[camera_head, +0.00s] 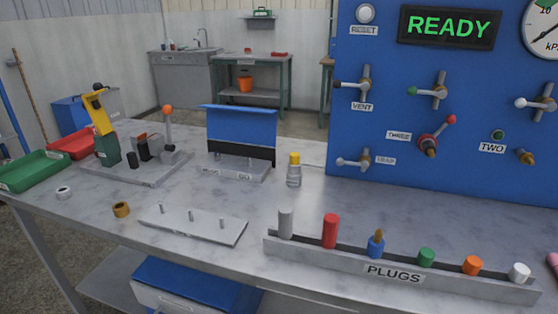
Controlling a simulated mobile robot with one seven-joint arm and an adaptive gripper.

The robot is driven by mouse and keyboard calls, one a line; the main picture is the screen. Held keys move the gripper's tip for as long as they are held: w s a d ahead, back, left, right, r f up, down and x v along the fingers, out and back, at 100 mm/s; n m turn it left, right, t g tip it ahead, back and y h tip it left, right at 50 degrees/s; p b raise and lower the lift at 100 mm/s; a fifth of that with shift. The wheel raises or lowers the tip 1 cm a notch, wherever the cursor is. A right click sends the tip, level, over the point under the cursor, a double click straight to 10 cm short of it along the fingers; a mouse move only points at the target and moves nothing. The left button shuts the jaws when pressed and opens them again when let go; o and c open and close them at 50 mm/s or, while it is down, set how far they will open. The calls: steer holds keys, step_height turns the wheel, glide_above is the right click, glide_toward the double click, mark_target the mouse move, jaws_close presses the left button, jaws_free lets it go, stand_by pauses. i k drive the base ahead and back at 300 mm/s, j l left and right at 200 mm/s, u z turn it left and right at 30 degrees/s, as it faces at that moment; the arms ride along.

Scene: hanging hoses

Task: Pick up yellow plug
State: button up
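No plug that is plainly yellow all over shows in the rack. The long grey rack labelled PLUGS (330,261) holds a grey plug (286,223), a red plug (330,231), a blue plug (376,247) with an ochre tip, a green plug (426,257), an orange plug (473,265) and a white plug (519,272). A silvery cylinder with a yellow top (294,169) stands upright on the bench behind the rack; I cannot tell whether it is a plug. My gripper is not in view.
The blue panel (385,125) with valves and a READY display rises behind the rack. A plate with pegs (192,225) and a brass ring (121,210) lie left of the rack. A lever fixture (135,167) and trays (34,171) are farther left.

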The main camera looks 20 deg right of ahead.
mark_target(294, 157)
steer(key=j+z, duration=0.15)
steer(key=z, duration=0.2)
steer(key=j+z, duration=0.2)
steer(key=z, duration=0.15)
steer(key=j+z, duration=0.2)
steer(key=z, duration=0.15)
steer(key=i+l+z, duration=0.1)
steer(key=l+z, duration=0.25)
steer(key=i+l+z, duration=0.1)
steer(key=z, duration=0.25)
steer(key=i+j, duration=0.15)
steer(key=i, duration=0.2)
steer(key=i+j, duration=0.2)
steer(key=i, duration=0.2)
